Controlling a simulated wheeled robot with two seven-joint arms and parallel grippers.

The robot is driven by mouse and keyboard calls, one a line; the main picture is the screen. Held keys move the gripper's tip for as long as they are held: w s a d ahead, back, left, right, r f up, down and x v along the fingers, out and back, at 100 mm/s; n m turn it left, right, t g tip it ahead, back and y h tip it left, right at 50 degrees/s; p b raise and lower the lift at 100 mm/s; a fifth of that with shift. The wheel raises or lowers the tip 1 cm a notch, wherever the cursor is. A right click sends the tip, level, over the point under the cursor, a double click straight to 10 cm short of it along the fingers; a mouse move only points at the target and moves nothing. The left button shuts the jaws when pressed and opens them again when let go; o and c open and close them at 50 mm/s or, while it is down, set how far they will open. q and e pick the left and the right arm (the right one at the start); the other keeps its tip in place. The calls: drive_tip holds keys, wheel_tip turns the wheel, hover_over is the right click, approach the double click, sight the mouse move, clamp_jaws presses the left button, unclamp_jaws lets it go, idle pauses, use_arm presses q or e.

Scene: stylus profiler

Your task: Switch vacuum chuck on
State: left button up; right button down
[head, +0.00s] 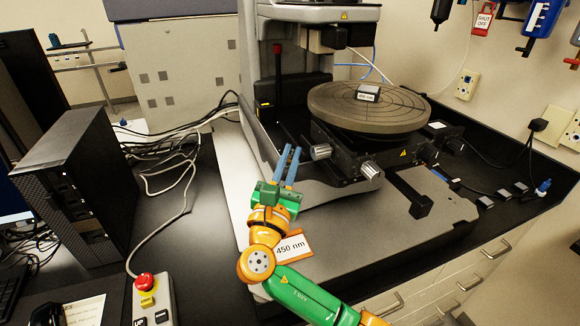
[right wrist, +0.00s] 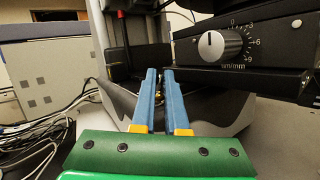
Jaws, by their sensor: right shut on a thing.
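The round brown-grey chuck (head: 340,112) with grid lines sits on the profiler's stage, and a small labelled block (head: 367,93) rests on it. My right gripper (head: 292,160) has blue fingers and points at the lower front of the profiler, left of the stage knobs. In the right wrist view its fingertips (right wrist: 160,76) are close together on something small, mostly hidden between them. I cannot make out whether it is the vacuum switch. No vacuum switch shows clearly in either view. My left gripper is not in view.
A stage knob (head: 320,151) is right of my gripper; its dial (right wrist: 220,45) shows in the right wrist view. A "450 nm" card (head: 291,247) lies under my right arm. Cables (head: 172,172), a black computer (head: 75,190) and a red stop button (head: 145,281) are at left.

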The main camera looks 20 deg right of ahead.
drive_tip(key=shift+f, duration=0.2)
idle(0.4)
drive_tip(key=c, duration=0.9)
unclamp_jaws()
drive_tip(key=shift+s+r, duration=0.1)
drive_tip(key=shift+c, duration=0.2)
